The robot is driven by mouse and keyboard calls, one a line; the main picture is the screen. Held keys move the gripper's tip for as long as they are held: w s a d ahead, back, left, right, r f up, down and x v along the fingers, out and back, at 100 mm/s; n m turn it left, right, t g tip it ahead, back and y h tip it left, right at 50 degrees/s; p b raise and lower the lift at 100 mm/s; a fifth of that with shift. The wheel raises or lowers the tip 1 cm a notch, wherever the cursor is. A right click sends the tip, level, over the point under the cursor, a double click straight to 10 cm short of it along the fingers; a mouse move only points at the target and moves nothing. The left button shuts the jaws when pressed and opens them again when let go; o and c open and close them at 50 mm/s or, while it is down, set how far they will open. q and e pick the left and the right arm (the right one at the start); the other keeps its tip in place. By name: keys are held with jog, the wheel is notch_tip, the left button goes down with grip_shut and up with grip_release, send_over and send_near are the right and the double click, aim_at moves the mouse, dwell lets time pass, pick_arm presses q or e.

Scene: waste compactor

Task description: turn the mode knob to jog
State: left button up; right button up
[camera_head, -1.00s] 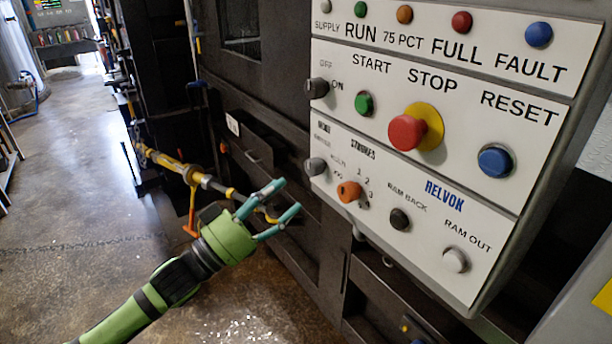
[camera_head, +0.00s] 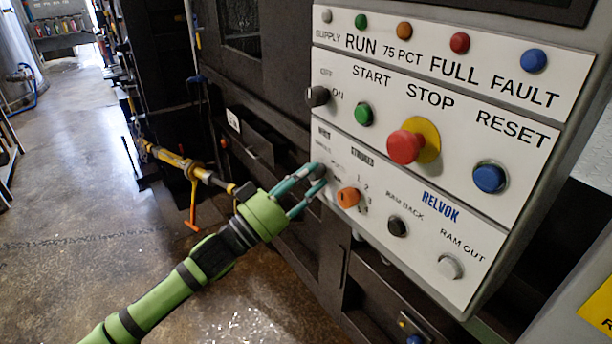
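My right gripper is not in view.
Close by on the panel (camera_head: 459,199) are an orange strokes knob (camera_head: 348,197), a black supply knob (camera_head: 317,96), a green start button (camera_head: 364,114), a red stop button (camera_head: 406,146) and a black ram back button (camera_head: 398,226). Open floor lies at left.

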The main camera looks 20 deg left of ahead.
pick_arm(q)
jog(key=shift+a+r+m, duration=0.15)
jog(key=shift+r+m, duration=0.15)
jog(key=shift+m, duration=0.1)
jog(key=shift+w+a+r+m+g+h+p, duration=0.15)
jog(key=shift+m+g+h, duration=0.35)
jog(key=shift+m+g, duration=2.1)
jog(key=shift+w+r+m+g+h+p, duration=0.15)
jog(key=shift+m+g+h, duration=0.3)
jog(key=shift+m, duration=4.35)
jog(key=shift+a+r+m+g+h+p, duration=0.15)
jog(key=shift+m+g+h, duration=0.8)
jog(key=shift+m, duration=2.75)
jog(key=shift+d+f+g+y, duration=0.1)
jog(key=shift+g+y, duration=0.4)
jog(key=o, duration=1.1)
jog(key=shift+s+d, duration=0.15)
jog(key=shift+s, duration=0.05)
